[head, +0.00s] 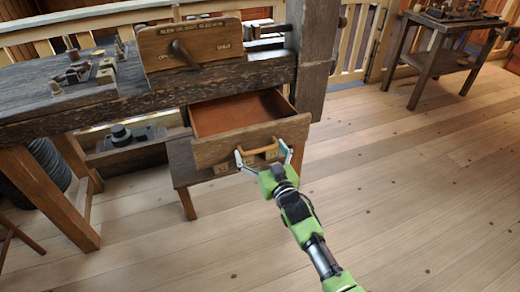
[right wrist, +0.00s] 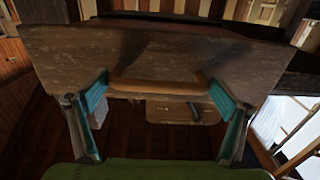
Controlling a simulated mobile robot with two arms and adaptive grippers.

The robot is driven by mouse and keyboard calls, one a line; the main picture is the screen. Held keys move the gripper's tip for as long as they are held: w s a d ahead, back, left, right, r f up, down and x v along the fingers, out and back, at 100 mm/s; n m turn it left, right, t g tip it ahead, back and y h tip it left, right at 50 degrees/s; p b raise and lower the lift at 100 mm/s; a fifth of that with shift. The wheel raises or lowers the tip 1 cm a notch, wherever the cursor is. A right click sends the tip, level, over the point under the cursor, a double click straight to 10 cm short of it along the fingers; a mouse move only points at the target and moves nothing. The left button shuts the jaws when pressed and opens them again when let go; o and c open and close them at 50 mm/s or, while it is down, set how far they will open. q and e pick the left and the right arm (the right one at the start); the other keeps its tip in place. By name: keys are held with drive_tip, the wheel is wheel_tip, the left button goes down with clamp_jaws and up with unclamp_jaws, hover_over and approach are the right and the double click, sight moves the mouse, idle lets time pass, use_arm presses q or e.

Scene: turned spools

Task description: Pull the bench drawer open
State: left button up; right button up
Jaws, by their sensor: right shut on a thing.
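The bench drawer (head: 212,152) stands pulled out from under the wooden bench (head: 50,118), and its reddish-brown empty inside shows in the head view. Its front carries a light wooden bar handle (head: 268,148). My right gripper (head: 262,152) is at the drawer front, shut on the handle, with one finger toward each end of the bar. In the right wrist view the drawer front (right wrist: 150,50) fills the upper middle, and the handle (right wrist: 160,86) lies between the teal finger pads. My left gripper is not in view.
A board with a lever (head: 190,42) stands on the bench top, with small spools and blocks to its left. A dark tool (head: 122,135) sits on a low shelf left of the drawer. Another table (head: 440,58) stands at the far right. The plank floor on the right is clear.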

drive_tip(key=shift+a, duration=0.1)
drive_tip(key=o, duration=1.3)
drive_tip(key=shift+s, duration=0.15)
drive_tip(key=shift+s, duration=0.25)
drive_tip(key=v, duration=1.1)
drive_tip(key=shift+s, duration=0.1)
